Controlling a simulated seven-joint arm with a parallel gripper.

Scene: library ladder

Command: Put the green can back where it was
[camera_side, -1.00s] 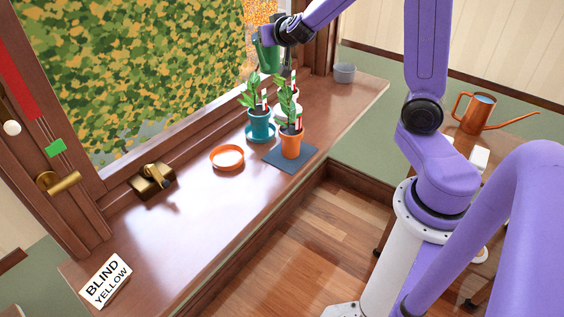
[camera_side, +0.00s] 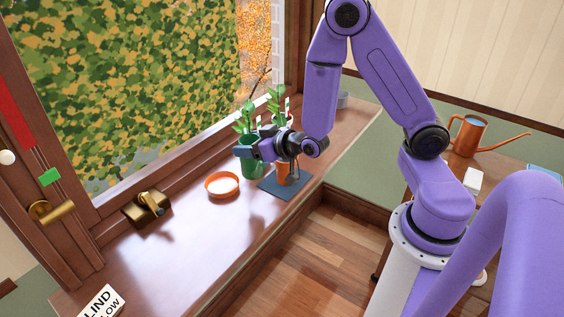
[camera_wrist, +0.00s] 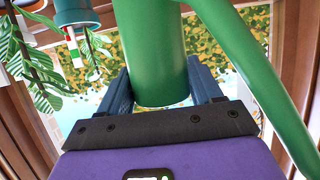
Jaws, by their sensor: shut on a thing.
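The green can (camera_side: 249,165) is in my gripper (camera_side: 262,150), low over the windowsill at the right of the orange saucer. I cannot tell whether its base touches the sill. In the wrist view the can (camera_wrist: 160,60) fills the space between the two blue-grey fingers (camera_wrist: 162,92), with a long green spout on the right. The orange pot (camera_side: 283,174) stands on a dark blue mat (camera_side: 300,185), partly hidden by my gripper. The teal pot is hidden in the side view; a teal pot (camera_wrist: 76,13) shows at the top left of the wrist view.
An empty orange saucer (camera_side: 222,190) lies left of the can. A copper watering can (camera_side: 466,136) stands on a side table. The left sill is mostly clear.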

